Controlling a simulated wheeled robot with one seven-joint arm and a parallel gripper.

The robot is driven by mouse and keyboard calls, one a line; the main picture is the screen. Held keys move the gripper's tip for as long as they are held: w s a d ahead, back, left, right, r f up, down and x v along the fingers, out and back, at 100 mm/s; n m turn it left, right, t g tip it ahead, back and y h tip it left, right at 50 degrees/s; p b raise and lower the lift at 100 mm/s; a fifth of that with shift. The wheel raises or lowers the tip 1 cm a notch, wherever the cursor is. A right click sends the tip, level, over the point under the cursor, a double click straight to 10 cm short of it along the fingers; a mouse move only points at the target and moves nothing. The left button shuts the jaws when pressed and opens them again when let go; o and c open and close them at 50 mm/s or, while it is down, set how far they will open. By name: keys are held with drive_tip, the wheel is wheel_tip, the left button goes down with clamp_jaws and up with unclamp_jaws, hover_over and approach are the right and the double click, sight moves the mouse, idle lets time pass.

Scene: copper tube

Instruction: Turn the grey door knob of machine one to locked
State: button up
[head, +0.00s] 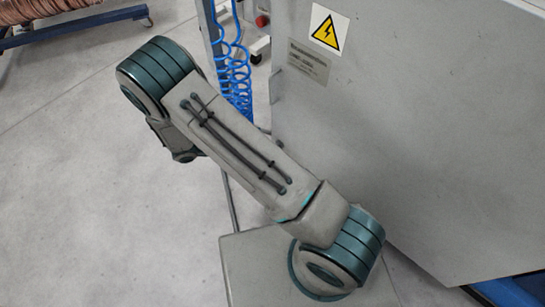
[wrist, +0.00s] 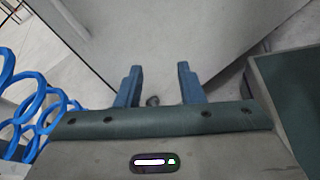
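My gripper (wrist: 161,70) shows in the wrist view with its two blue fingers apart. A small dark rounded thing (wrist: 153,101) shows low between the fingers, near the gripper's palm. It may be the grey door knob, but it is too small and dark to tell, and I cannot tell whether it touches a finger. A large grey panel (wrist: 175,30) lies beyond the fingertips. In the head view, a grey machine cabinet (head: 430,130) fills the right side. No knob is clearly visible on it, and my gripper is hidden there behind my arm.
Blue coiled hose (head: 235,65) hangs by a post left of the cabinet, and it shows close to my gripper in the wrist view (wrist: 30,110). A yellow warning sign (head: 328,30) marks the cabinet. A copper coil (head: 50,15) stands far left. The left floor is clear.

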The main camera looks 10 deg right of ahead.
drive_tip(key=a+f+n+t+b, duration=0.2)
drive_tip(key=f+n+t+b, duration=0.2)
drive_tip(key=f, duration=0.6)
drive_tip(key=a+f+n+t+b, duration=0.2)
drive_tip(key=f+n+t+b, duration=0.2)
drive_tip(key=f, duration=0.7)
drive_tip(key=b+x, duration=0.2)
drive_tip(key=x, duration=1.1)
drive_tip(key=shift+d+r+h, duration=0.4)
clamp_jaws()
